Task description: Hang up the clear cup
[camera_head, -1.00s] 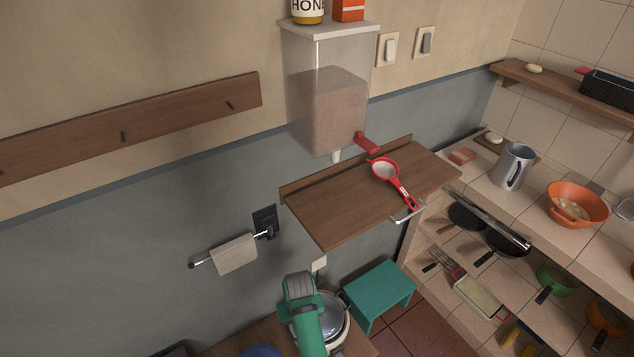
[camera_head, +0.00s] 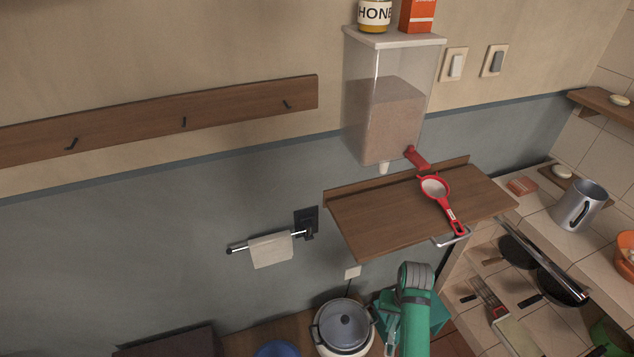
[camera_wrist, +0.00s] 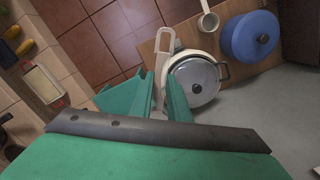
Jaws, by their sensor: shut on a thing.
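My gripper (camera_wrist: 157,84) has two green fingers, shut on a long pale handle (camera_wrist: 163,45) with a slot near its end. The handle looks like part of the clear cup; its bowl cannot be made out. In the head view a thin greyish part of the cup (camera_head: 391,332) shows left of my green arm, and the jaws are mostly hidden. The wooden wall rack (camera_head: 150,115) is at upper left, with a left hook (camera_head: 72,143), a middle hook (camera_head: 184,122) and a right hook (camera_head: 287,104), all bare. My gripper is well below and right of it.
A lidded pot (camera_head: 343,325) stands left of my arm. A blue pot (camera_wrist: 250,37) and a pale ladle-like cup (camera_wrist: 208,20) are near it. A wooden wall shelf (camera_head: 400,215) with a red strainer (camera_head: 435,188) is above. A towel bar (camera_head: 270,250) juts from the wall below the rack.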

